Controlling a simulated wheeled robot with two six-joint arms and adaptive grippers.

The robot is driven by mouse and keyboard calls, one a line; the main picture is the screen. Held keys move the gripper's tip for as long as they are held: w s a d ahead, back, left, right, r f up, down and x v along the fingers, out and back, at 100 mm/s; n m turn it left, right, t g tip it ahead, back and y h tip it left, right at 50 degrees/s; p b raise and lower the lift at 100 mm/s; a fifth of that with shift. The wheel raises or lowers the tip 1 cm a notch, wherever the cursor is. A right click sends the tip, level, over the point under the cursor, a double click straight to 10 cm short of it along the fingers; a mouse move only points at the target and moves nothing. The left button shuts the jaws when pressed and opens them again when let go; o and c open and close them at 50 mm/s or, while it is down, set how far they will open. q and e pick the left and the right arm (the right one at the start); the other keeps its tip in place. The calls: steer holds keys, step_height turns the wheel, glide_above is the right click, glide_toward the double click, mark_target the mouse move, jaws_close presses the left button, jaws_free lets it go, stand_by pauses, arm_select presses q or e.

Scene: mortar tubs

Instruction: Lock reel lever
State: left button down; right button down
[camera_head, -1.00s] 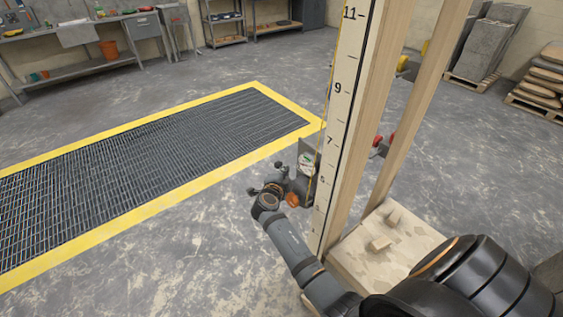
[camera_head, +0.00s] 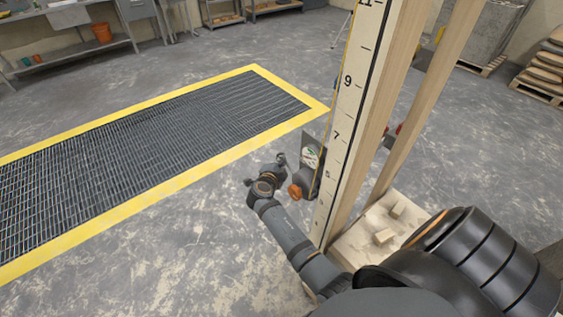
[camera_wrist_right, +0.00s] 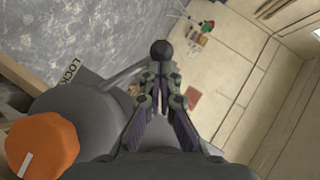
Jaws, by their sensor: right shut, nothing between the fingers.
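The reel is a grey round housing (camera_wrist_right: 80,110) with an orange knob (camera_wrist_right: 42,148); the orange knob (camera_head: 295,191) also shows in the head view beside the marked post. A thin grey lever (camera_wrist_right: 125,75) ends in a dark ball (camera_wrist_right: 161,48). The letters "LOCK" (camera_wrist_right: 71,72) show on a plate beside the housing, partly covered. My right gripper (camera_wrist_right: 163,80) is shut and empty, its fingertips close to the ball in the picture; I cannot tell whether they touch. In the head view its fingers are hard to make out near the reel. My left gripper is not in view.
An upright wooden post (camera_head: 345,130) with a number scale stands right of the reel. A board with loose wood blocks (camera_head: 392,220) lies at its foot. A yellow-edged floor grate (camera_head: 160,150) lies to the left. Open concrete floor surrounds it.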

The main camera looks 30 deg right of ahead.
steer(key=shift+w+f+g, duration=0.15)
steer(key=shift+g, duration=0.15)
steer(key=w+f+n+g+b, duration=0.1)
steer(key=g+b, duration=0.1)
steer(key=w+f+n+g+b, duration=0.1)
steer(key=f+n+g+b, duration=0.2)
steer(key=g+b, duration=0.1)
steer(key=shift+w+a+f+n+y, duration=0.1)
steer(key=shift+w+f+n+y, duration=0.15)
steer(key=shift+w+n+y, duration=0.15)
steer(key=shift+r, duration=0.1)
steer(key=shift+r+p, duration=0.55)
steer(key=shift+r, duration=0.2)
